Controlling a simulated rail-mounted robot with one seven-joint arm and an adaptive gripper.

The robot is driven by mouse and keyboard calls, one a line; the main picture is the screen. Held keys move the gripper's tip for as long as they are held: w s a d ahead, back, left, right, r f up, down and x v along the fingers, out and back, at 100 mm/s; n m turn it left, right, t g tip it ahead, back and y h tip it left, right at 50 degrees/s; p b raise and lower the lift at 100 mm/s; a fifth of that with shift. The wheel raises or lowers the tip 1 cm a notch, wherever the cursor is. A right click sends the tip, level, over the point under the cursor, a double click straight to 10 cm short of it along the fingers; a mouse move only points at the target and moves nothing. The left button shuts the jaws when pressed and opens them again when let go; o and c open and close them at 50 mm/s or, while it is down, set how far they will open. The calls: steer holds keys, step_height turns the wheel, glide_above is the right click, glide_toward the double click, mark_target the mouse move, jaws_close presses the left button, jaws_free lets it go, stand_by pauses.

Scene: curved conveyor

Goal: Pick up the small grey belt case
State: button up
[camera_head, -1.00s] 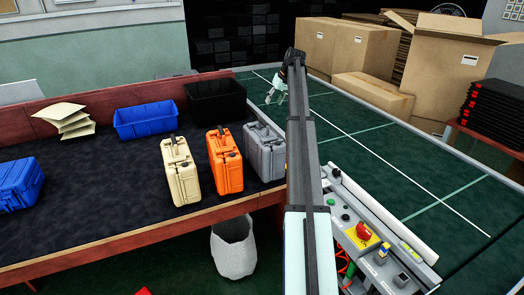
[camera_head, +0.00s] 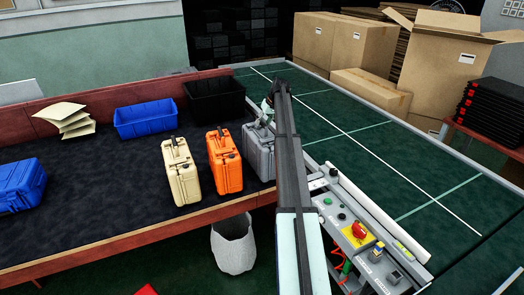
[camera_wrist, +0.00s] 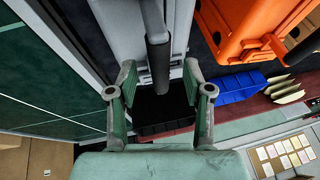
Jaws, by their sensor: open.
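The grey case (camera_head: 259,155) stands upright on the dark table, right of the orange case, in the head view. My arm hides its right edge. My gripper (camera_head: 267,108) is at the top of the grey case, partly hidden by my arm. In the wrist view my gripper (camera_wrist: 160,75) is open, with one finger on each side of the grey case's handle (camera_wrist: 158,55). The handle shows between the fingers, with a gap on both sides. The grey case (camera_wrist: 180,28) fills the upper middle of that view.
The orange case (camera_head: 225,162) and a beige case (camera_head: 181,172) stand left of the grey one. A black bin (camera_head: 214,97) and a blue bin (camera_head: 151,119) lie behind. The green conveyor (camera_head: 400,165) is on the right, with a control panel (camera_head: 358,240) in front.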

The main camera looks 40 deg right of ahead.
steer(key=shift+x, duration=1.25)
jaws_close()
steer(key=shift+r, duration=0.15)
